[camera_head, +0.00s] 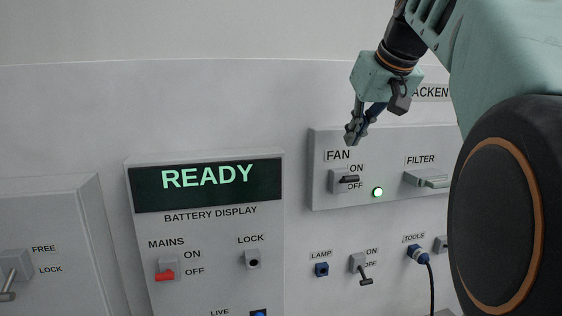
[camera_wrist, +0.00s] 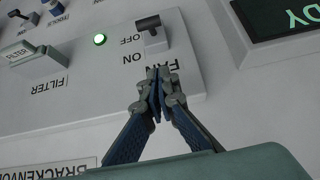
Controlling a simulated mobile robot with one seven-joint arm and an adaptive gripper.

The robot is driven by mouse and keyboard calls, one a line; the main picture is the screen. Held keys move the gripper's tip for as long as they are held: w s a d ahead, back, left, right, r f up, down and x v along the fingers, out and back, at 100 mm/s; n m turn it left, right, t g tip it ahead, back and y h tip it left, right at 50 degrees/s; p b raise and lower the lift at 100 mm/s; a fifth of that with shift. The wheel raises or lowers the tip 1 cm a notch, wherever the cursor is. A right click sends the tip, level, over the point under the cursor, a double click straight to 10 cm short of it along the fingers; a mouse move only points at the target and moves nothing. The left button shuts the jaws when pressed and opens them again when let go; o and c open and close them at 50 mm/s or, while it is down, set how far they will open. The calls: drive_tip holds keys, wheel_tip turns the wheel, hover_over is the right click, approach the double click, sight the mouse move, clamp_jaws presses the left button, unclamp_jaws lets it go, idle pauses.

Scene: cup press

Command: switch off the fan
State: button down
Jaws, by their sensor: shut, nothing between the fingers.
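The fan switch (camera_head: 335,182) is a small grey block with a dark lever (camera_head: 349,180), on a raised wall panel under the label FAN. The lever sticks out beside the ON and OFF labels; which position it is in is hard to tell. A round green lamp (camera_head: 377,192) glows to its right. My gripper (camera_head: 355,133) is shut and empty, above the switch and in front of the panel's top edge. In the wrist view, upside down, my shut fingertips (camera_wrist: 158,75) are near the FAN label, apart from the lever (camera_wrist: 148,22). The green lamp (camera_wrist: 100,39) is lit there too.
A filter handle (camera_head: 427,181) juts out to the right on the same panel. A READY display (camera_head: 207,181) stands left. My arm covers the right side.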

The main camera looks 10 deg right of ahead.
sight(345, 181)
drive_tip(key=x, duration=0.3)
drive_tip(key=shift+w+f, duration=0.15)
drive_tip(key=shift+f, duration=0.25)
drive_tip(key=shift+s+f, duration=0.95)
drive_tip(key=shift+s, duration=0.1)
drive_tip(key=shift+s+f, duration=0.2)
drive_tip(key=shift+f, duration=0.2)
drive_tip(key=shift+w+f+b, duration=0.1)
drive_tip(key=shift+f+b, duration=0.1)
drive_tip(key=shift+b, duration=0.35)
